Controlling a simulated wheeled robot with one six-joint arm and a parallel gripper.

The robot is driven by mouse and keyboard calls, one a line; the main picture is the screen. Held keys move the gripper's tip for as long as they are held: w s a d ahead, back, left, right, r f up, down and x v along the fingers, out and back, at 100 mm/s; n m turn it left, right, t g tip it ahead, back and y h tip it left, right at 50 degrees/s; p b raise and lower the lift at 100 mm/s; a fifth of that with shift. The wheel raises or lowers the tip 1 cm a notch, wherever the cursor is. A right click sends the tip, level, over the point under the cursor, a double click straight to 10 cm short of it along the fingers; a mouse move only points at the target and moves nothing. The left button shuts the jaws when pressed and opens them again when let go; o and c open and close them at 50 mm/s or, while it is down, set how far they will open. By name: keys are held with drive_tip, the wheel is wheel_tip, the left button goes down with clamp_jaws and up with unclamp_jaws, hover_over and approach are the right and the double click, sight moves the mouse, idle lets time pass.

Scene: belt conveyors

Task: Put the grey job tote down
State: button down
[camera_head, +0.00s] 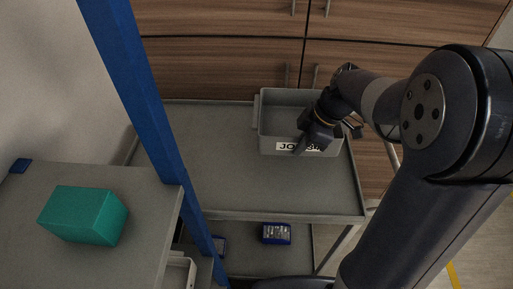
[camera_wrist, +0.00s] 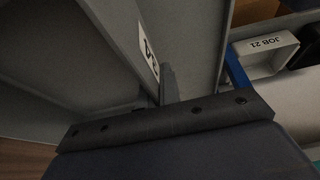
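The grey job tote (camera_head: 270,138) is an open box with a white label, partly covered by my gripper, on its front wall. In the head view it is upright at the back right of the cart's grey top shelf (camera_head: 230,185); I cannot tell whether its base touches the shelf. My gripper (camera_head: 302,146) reaches down at the tote's front wall. In the wrist view the tote's wall with a label ending in 4 (camera_wrist: 148,50) runs between the fingers, one finger (camera_wrist: 169,86) close against it. The grip looks shut on the wall; the other finger is mostly hidden.
A green box (camera_head: 82,214) sits on a grey surface at left. A blue post (camera_head: 150,110) stands before the cart. Blue bins (camera_head: 276,233) are on the lower shelf. Wooden drawers (camera_head: 220,60) are behind. The wrist view shows a JOB 21 tote (camera_wrist: 262,52). The shelf's left part is clear.

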wheel_tip(320, 180, down, 10)
drive_tip(key=shift+r+p, duration=0.1)
drive_tip(key=shift+p, duration=0.3)
drive_tip(key=shift+f, duration=0.25)
drive_tip(key=c, duration=1.6)
unclamp_jaws()
drive_tip(key=shift+r, duration=0.1)
drive_tip(key=shift+c, duration=0.2)
drive_tip(key=shift+r, duration=0.1)
drive_tip(key=v, duration=1.2)
drive_tip(key=shift+b, duration=0.35)
